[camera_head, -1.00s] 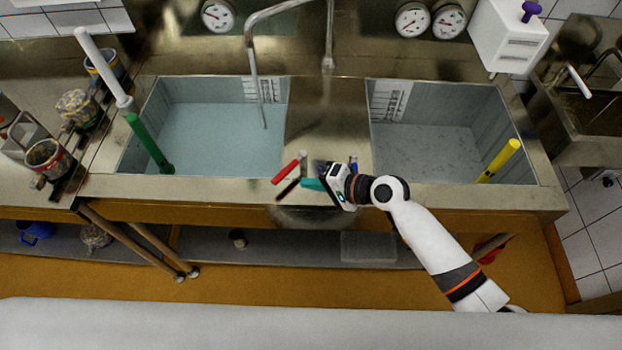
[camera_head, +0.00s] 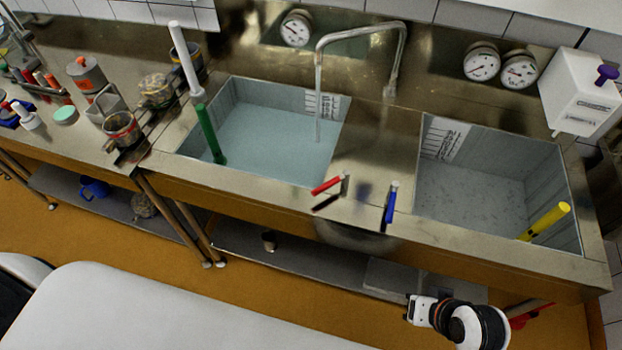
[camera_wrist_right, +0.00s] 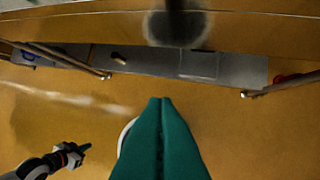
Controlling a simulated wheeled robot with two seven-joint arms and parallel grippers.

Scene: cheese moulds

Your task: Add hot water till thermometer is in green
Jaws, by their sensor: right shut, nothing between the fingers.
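The left basin (camera_head: 262,172) holds pale blue water (camera_head: 270,140). The tap (camera_head: 362,30) hangs over it, and a thin stream (camera_head: 318,115) falls from its spout. A red lever (camera_head: 326,185) lies sideways on the front ledge; a blue lever (camera_head: 390,206) stands right of it. A round dial (camera_head: 295,29) is on the wall behind the left basin; its reading is too small to tell. My right gripper (camera_wrist_right: 160,103) is shut and empty, over the floor before the sink. My left gripper (camera_wrist_right: 80,150) shows small at the lower left of the wrist view; its fingers are unclear.
The right basin (camera_head: 497,235) has a yellow rod (camera_head: 545,221) at its corner. A green rod with a white upper part (camera_head: 209,133) stands in the left basin. Two dials (camera_head: 482,62) and a white box (camera_head: 580,92) are at the back right. Floor in front is free.

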